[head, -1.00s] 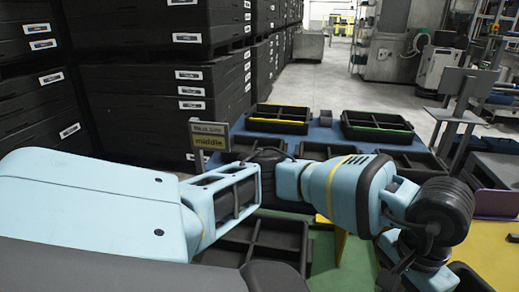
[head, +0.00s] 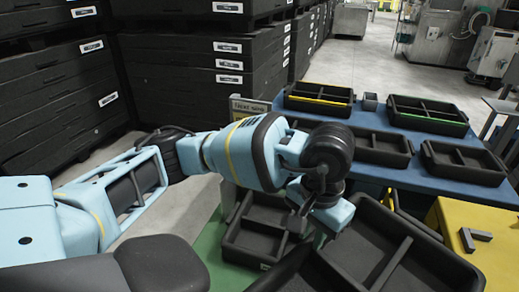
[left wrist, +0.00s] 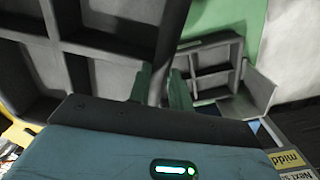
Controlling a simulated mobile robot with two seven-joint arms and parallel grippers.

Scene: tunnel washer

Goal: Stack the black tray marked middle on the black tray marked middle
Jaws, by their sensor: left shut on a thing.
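My left gripper (head: 316,228) is shut on a black divided tray (head: 408,276) at the front right of the head view. In the left wrist view the fingers (left wrist: 159,84) pinch a wall of this held tray (left wrist: 105,47), which looks tilted. Another black divided tray (head: 232,247) rests on the green surface (head: 211,245), left of the held one and partly behind my arm; the left wrist view shows it too (left wrist: 212,84). The sign (head: 250,106) is mostly hidden by my arm; its yellow "middle" label (left wrist: 285,159) is cut off in the left wrist view. My right gripper is out of view.
A blue table (head: 372,117) carries several black trays, one with a yellow strip (head: 318,100) and one with a green strip (head: 428,117). A yellow surface (head: 493,262) lies at the right. Tall stacks of black crates (head: 205,75) stand at the back left.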

